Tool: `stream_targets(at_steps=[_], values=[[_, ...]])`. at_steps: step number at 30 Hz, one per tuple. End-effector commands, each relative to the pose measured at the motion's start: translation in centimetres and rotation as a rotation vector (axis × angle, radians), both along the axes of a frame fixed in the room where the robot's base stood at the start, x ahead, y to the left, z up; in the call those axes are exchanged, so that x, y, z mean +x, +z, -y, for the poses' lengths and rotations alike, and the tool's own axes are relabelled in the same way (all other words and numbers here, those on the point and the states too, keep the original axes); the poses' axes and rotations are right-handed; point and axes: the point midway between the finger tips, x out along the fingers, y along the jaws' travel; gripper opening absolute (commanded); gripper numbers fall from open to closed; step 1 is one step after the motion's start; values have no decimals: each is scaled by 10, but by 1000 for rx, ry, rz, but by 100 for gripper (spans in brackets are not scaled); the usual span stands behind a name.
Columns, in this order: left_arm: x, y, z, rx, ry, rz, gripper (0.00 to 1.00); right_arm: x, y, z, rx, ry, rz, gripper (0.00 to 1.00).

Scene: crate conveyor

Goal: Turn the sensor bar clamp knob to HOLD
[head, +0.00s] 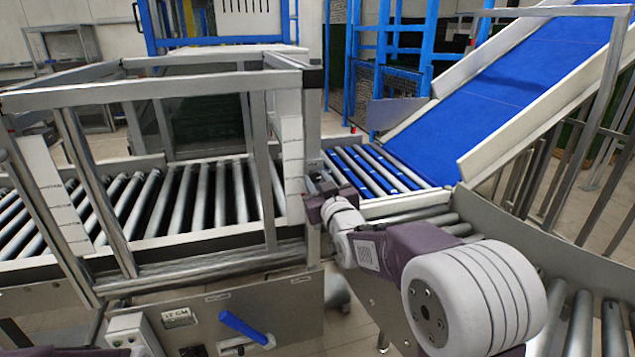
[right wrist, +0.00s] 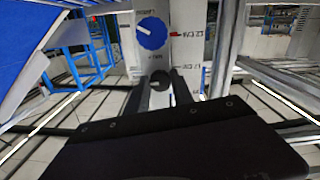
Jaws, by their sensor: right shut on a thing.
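My right gripper (head: 318,196) reaches the upright post (head: 312,135) at the right end of the cage, and its arm covers most of what it touches. In the right wrist view, the two fingers of the right gripper (right wrist: 161,90) are closed on a small dark round knob (right wrist: 160,77) on a pale panel. Above it on that panel is a blue round dial (right wrist: 152,34) with a white pointer toward the upper left. Labels surround the dial, too small to read surely; a red mark is at its right. I cannot read a HOLD label. My left gripper is out of view.
A metal-framed cage (head: 150,90) stands over the roller conveyor (head: 190,200). A blue inclined belt (head: 500,90) rises at the right. A blue lever (head: 243,328) sticks out from the lower front panel. A curved metal side guard (head: 540,250) lies near my right arm.

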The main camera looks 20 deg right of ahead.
Motion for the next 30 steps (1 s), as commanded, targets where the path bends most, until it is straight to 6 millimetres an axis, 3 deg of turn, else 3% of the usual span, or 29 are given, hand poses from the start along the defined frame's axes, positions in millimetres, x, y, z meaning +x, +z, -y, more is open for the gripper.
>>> stream_targets(at_steps=[11,30], values=[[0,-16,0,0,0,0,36,0,-3,0,-143,0,5,0],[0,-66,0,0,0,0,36,0,-4,1,-739,0,25,0]])
